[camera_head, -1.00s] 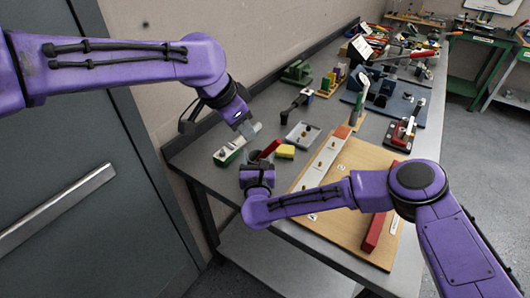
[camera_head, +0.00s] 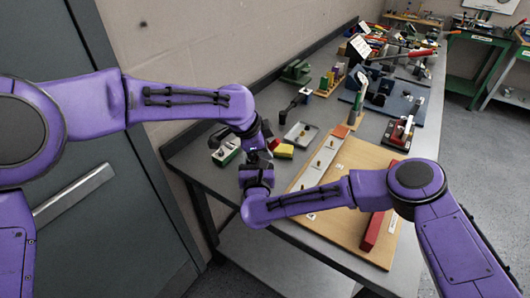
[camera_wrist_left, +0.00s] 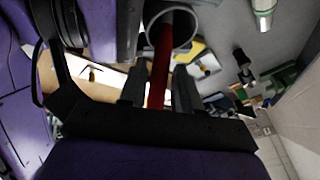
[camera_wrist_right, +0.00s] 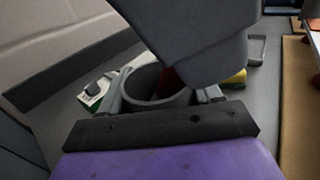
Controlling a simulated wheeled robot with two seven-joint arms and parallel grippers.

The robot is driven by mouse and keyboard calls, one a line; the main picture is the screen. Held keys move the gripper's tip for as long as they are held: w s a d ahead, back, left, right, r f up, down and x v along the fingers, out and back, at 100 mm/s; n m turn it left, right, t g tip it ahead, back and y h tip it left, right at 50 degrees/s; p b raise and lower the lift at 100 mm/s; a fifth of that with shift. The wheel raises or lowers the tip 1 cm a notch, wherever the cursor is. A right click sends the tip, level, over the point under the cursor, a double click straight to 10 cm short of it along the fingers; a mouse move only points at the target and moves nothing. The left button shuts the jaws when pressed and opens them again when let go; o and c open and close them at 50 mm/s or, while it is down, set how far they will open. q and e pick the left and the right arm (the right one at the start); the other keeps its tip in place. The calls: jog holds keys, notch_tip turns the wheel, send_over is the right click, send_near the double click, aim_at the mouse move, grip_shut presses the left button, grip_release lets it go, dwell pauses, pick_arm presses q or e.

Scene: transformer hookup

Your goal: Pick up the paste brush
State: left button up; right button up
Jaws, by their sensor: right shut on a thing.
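The paste brush shows as a red handle (camera_wrist_left: 160,62) in the left wrist view, running down into a grey round pot (camera_wrist_left: 186,30). The pot's open rim (camera_wrist_right: 135,80) also shows in the right wrist view, with a bit of red (camera_wrist_right: 168,78) inside. My right gripper (camera_wrist_right: 165,102) is shut on the pot. My left gripper (camera_wrist_left: 160,88) is open, with its two fingers on either side of the red handle and gaps visible beside it. In the head view my left gripper (camera_head: 264,152) is just above the pot, largely hiding it. The brush's lower end is hidden.
A yellow block (camera_head: 284,152), a grey tray (camera_head: 300,135) and a green-and-white device (camera_head: 226,154) stand close by on the grey bench. A wooden board (camera_head: 345,225) with a red bar (camera_head: 373,231) lies to the right. Tools crowd the bench's far end.

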pick_arm(q)
jog(key=shift+w+d+f, duration=0.2)
jog(key=shift+d+f, duration=0.05)
jog(key=shift+f, duration=0.15)
grip_shut()
jog(key=shift+r, duration=0.15)
pick_arm(e)
jog(key=o, duration=1.3)
jog(key=shift+c, duration=0.2)
pick_arm(q)
notch_tip(320, 180, up, 10)
jog(key=shift+s, duration=0.1)
